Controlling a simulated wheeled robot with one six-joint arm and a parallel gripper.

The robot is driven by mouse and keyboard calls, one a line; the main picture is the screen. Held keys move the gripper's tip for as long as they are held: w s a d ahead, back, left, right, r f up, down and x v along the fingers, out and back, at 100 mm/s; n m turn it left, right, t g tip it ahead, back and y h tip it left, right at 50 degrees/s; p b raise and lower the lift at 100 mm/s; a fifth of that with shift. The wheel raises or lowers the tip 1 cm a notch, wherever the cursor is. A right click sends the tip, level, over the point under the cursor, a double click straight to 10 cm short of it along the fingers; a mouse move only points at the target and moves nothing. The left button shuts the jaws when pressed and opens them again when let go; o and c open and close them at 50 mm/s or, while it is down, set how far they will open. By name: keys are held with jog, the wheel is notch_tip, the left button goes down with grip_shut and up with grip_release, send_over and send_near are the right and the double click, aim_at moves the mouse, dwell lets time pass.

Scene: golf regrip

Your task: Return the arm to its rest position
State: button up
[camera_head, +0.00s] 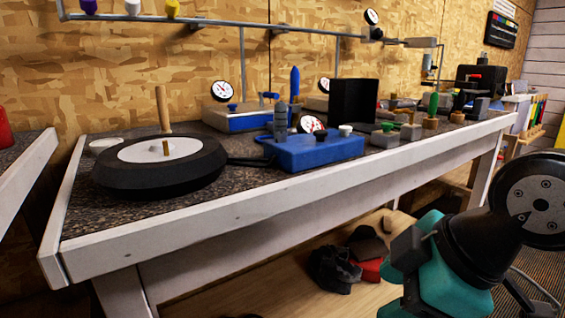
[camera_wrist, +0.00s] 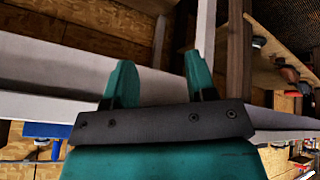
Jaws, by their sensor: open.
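My gripper (camera_wrist: 160,80) shows in the wrist view with its two teal fingers apart and nothing between them. The wrist view is tilted, with pale bench beams and wooden boards behind the fingers. In the head view my black and teal arm stands at the lower right, in front of the workbench (camera_head: 190,230) and apart from it. The gripper's fingertips cannot be made out in the head view.
On the bench are a black round turntable (camera_head: 160,180), a blue box (camera_head: 310,152), a black open box (camera_head: 353,100) and several small tools. Dark and red items (camera_head: 368,270) lie on the wooden shelf below. A pipe rail (camera_head: 210,22) runs above the bench.

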jog(key=s+d+m+g, duration=0.2)
jog(key=s+m+g, duration=0.2)
jog(key=s+m, duration=0.3)
notch_tip(320, 180, up, 28)
jog(key=w+p, duration=0.1)
jog(key=p, duration=2.7)
jog(key=shift+w+a+f+m, duration=0.15)
jog(key=shift+w+f+m, duration=0.05)
jog(key=shift+m, duration=0.2)
